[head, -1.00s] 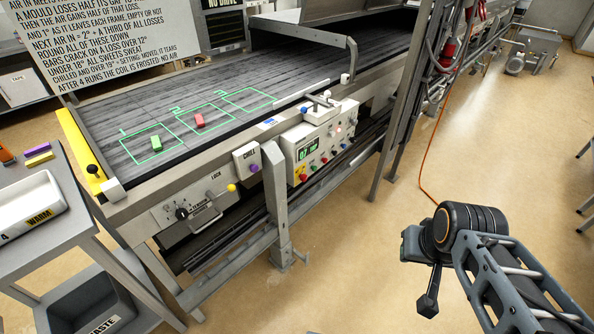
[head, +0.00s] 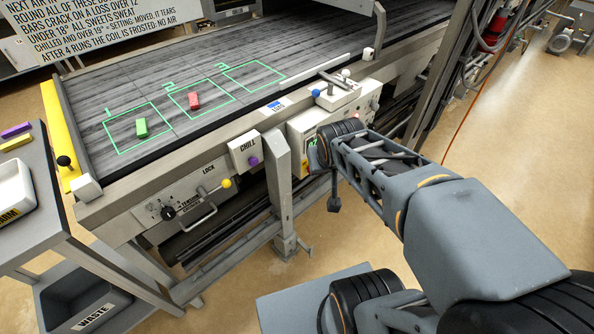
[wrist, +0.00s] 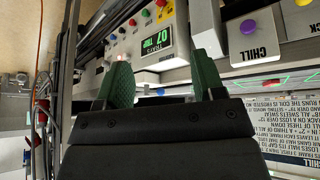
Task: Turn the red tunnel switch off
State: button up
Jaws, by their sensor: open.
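The control panel (head: 300,135) is on the front of the conveyor, and my arm covers much of it in the head view. In the wrist view the panel (wrist: 122,52) shows a green-lit display (wrist: 157,40) and a row of coloured knobs, among them a red knob (wrist: 132,22) and another red one (wrist: 161,3) at the top edge. I cannot tell which of these is the tunnel switch. My gripper (wrist: 165,80) is open and empty, its green fingers pointing at the panel. In the head view my gripper (head: 317,157) is in front of the panel, mostly hidden.
A chill box with a purple knob (head: 253,161) and a yellow-knobbed lock handle (head: 226,183) lie left of the panel. A green bar (head: 142,128) and red bar (head: 193,101) lie on the belt. A support post (head: 279,190) stands nearby.

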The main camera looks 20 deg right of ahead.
jog(key=w+d+f+m+t+b, duration=0.1)
jog(key=w+d+f+t+b, duration=0.25)
jog(key=w+d+f, duration=0.35)
jog(key=w+d+f+t+b, duration=0.3)
jog(key=w+d+f+b, duration=0.2)
jog(key=w+f, duration=0.35)
notch_tip(320, 180, down, 17)
jog(key=s+d+m+t+y+b, duration=0.1)
jog(key=s+m+t+y+b, duration=0.2)
jog(key=y+b, duration=0.55)
jog(key=shift+n+t+y, duration=0.35)
jog(key=shift+n+t, duration=0.3)
jog(key=shift+n, duration=0.05)
jog(key=b+x, duration=0.1)
jog(key=x, duration=1.2)
jog(key=shift+w+f, duration=0.15)
jog(key=shift+w, duration=0.1)
jog(key=shift+c, duration=0.4)
jog(key=c, duration=0.9)
jog(key=shift+o, duration=0.2)
